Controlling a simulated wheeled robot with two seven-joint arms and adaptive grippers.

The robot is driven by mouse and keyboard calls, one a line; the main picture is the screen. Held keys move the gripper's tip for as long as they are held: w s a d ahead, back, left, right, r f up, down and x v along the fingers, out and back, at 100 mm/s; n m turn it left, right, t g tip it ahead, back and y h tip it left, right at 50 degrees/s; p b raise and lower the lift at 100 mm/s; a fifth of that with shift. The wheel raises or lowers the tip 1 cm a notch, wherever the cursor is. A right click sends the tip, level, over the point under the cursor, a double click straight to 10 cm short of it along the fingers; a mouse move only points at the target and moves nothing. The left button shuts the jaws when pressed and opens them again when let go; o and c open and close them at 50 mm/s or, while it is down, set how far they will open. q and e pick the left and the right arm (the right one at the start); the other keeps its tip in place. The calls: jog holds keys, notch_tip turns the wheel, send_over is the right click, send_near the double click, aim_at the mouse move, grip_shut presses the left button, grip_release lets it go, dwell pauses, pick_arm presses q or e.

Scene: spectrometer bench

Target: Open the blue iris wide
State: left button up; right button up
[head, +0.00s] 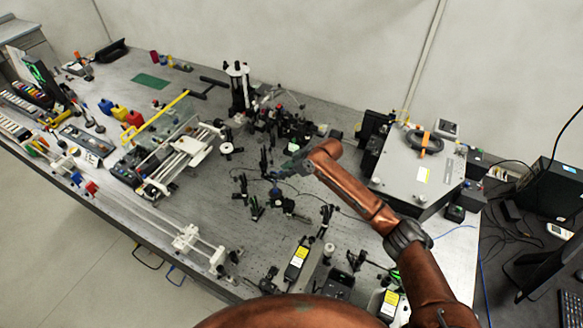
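My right arm comes in from the lower right, and its gripper (284,171) hangs over the optics in the middle of the bench. The fingertips are small and dark against the dark mounts, so I cannot tell whether they are apart or closed. A small mount with a blue part (276,193) stands just below the fingertips in the picture; it looks like the blue iris. Its opening and lever are too small to make out, and I cannot tell whether the gripper touches it. My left gripper is not in view.
Several dark optic posts (257,209) stand close around the gripper. A grey instrument box (400,178) with a coiled black cable stands at the right. A white rail stage (180,160) is at the left. Bare bench (190,205) shows at the front left.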

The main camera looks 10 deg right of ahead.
jog(key=v, duration=1)
jog(key=shift+d+r, duration=0.25)
jog(key=shift+r, duration=0.05)
jog(key=shift+s, duration=0.1)
